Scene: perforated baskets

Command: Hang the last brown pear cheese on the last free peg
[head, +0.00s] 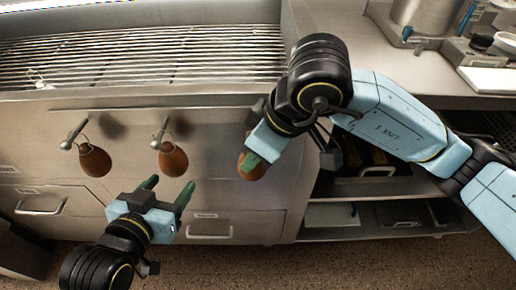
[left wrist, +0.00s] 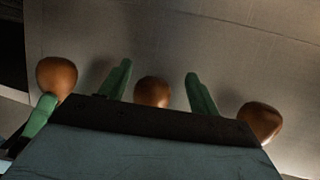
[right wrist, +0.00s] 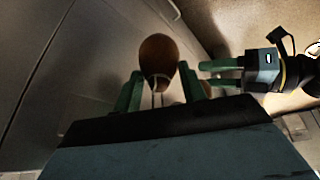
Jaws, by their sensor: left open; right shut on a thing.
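Two brown pear cheeses, the left one (head: 95,160) and the middle one (head: 173,160), hang by cords from the left peg (head: 69,143) and middle peg (head: 157,142). My right gripper (head: 253,160) is shut on the third brown pear cheese (head: 246,170), at the right of the row. That cheese and its pale cord loop show between the fingers in the right wrist view (right wrist: 157,58). The arm hides any peg there, so I cannot tell whether the loop is on one. My left gripper (head: 168,188) is open and empty, just below the middle cheese.
A slatted metal rack (head: 140,58) lies above the steel panel that bears the pegs. Drawers with handles (head: 210,229) are below. Open shelves (head: 385,190) stand at the right, partly behind my right arm. The panel between the left and middle cheeses is clear.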

